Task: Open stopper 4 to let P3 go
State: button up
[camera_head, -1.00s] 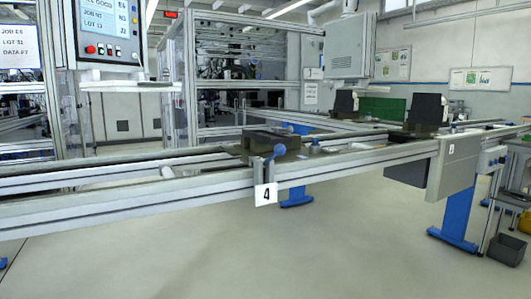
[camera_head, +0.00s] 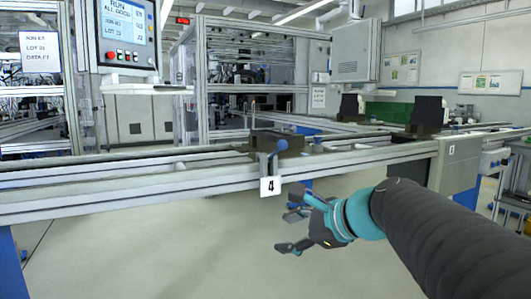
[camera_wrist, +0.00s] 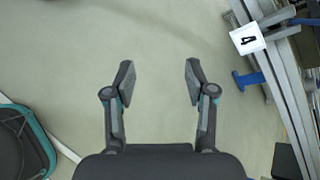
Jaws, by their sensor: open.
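Stopper 4 is on the front rail of the conveyor, marked by a white plate reading 4 (camera_head: 270,186). Its lever with a blue ball knob (camera_head: 281,145) leans up to the right above the plate. A low dark pallet (camera_head: 292,147) sits on the line just behind the knob; I cannot read any P3 mark on it. My gripper (camera_head: 289,220) is open and empty, in front of the rail and below right of the plate, apart from it. In the wrist view the jaws (camera_wrist: 158,80) are spread over bare floor, with the 4 plate (camera_wrist: 247,39) at upper right.
The front rail (camera_head: 130,205) runs across the view. Two pallets with upright black blocks stand farther right, one on the near line (camera_head: 427,115). A control panel (camera_head: 125,35) hangs at upper left. A grey box (camera_head: 457,165) is on the rail at right. The floor in front is clear.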

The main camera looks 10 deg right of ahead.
jog(key=w+d+r+m+t+y, duration=0.1)
jog(key=w+d+r+m+t, duration=0.25)
jog(key=w+r+m, duration=0.3)
jog(key=m+t, duration=0.3)
jog(key=m, duration=0.3)
send_near(286, 145)
jog(key=shift+g+y, duration=0.25)
jog(key=shift+y, duration=0.15)
jog(key=x, duration=1.1)
jog(key=shift+w+p, duration=0.3)
jog(key=shift+w, duration=0.2)
grip_shut()
